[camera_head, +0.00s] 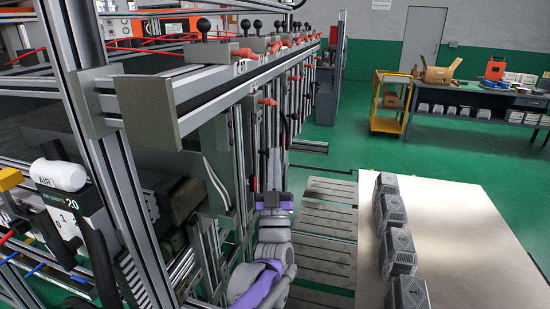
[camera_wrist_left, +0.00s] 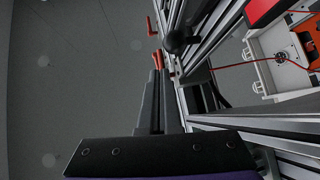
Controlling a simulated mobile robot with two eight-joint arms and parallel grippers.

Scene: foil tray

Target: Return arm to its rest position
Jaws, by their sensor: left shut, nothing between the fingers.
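My left arm, grey and purple, reaches up from the bottom middle of the head view beside the metal frame. Its gripper (camera_head: 273,168) points away from the camera and is small against the frame's posts. In the left wrist view, the gripper's dark fingers (camera_wrist_left: 158,98) lie together, shut with nothing between them. My right gripper is not in view.
An aluminium machine frame (camera_head: 200,85) with red handles and black knobs stands close left of my arm. Grey slatted panels (camera_head: 326,222) lie between arm and table. A yellow cart (camera_head: 390,103) and a workbench (camera_head: 470,97) stand farther back. Green floor is open between.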

